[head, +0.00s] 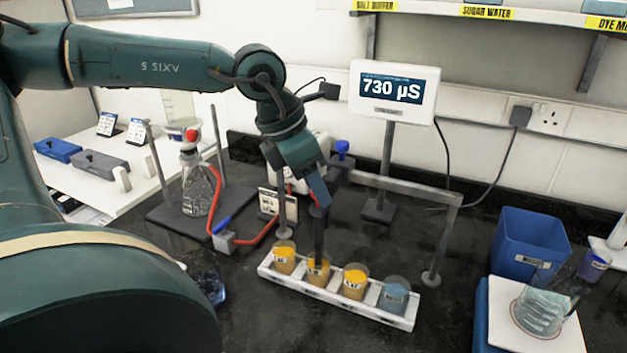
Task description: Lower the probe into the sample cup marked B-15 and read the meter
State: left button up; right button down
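My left gripper (318,197) reaches down from the upper left and appears shut on the top of the dark, rod-like probe (319,232). The probe stands upright, and its lower end appears to be inside the second cup from the left (317,275), which holds orange liquid. Orange cups also stand at the left end (284,262) and third (354,284) in the white rack (290,283). A blue-grey cup (394,297) is at the right end. The cup labels are too small to read. The meter (394,91) shows 730 µS. My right gripper is not in view.
A grey metal frame (405,187) spans behind the rack, with a foot at its right. A flask (197,185) with red tubing stands left. A blue bin (530,243) and a beaker (541,312) on a white plate stand right. The dark bench before the rack is clear.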

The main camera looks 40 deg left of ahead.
pick_arm(q)
grip_shut()
jog(key=shift+r, duration=0.1)
jog(key=shift+w+r+p, duration=0.1)
jog(key=shift+r+p, duration=0.9)
jog(key=shift+r, duration=2.1)
jog(key=shift+o, duration=0.9)
grip_release()
jog(key=v, duration=1.3)
jog(key=shift+b, duration=0.45)
